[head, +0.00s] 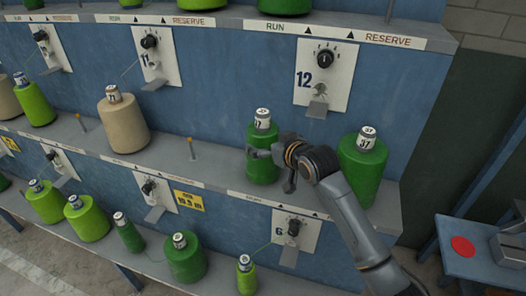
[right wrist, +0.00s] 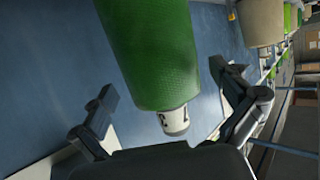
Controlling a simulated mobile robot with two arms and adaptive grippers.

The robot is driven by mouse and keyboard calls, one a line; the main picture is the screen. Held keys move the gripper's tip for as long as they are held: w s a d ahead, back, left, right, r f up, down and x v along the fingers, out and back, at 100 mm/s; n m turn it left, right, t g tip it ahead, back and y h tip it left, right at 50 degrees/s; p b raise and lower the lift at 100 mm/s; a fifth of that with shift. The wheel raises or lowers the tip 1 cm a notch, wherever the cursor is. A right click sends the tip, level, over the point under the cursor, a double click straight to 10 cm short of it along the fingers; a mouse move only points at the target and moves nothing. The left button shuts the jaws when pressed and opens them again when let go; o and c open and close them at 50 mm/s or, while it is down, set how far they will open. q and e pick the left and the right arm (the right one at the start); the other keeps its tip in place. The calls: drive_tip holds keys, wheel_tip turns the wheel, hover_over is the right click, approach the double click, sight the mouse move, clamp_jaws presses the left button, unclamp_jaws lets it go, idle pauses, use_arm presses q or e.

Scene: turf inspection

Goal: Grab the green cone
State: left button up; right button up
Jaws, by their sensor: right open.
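A dark green cone (head: 262,168) with a white numbered top stands on the middle shelf, under the panel marked 12. My right gripper (head: 272,168) is at this cone, partly covering it in the head view. In the right wrist view the green cone (right wrist: 150,50) appears with its white top downward, between the spread fingers of my right gripper (right wrist: 168,90). A gap shows on both sides, so the gripper is open. A second green cone (head: 362,170), labelled 37, stands just right, partly behind my right arm. My left gripper is not in view.
A beige cone (head: 123,122) and a lighter green cone (head: 34,102) stand farther left on the middle shelf (head: 215,165). Several green cones line the lower shelf. A blue table (head: 455,260) with a red disc (head: 463,246) stands at lower right.

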drive_tip(key=x, duration=0.4)
drive_tip(key=shift+f, duration=0.1)
drive_tip(key=shift+s, duration=0.1)
drive_tip(key=c, duration=1.4)
drive_tip(key=shift+c, duration=0.8)
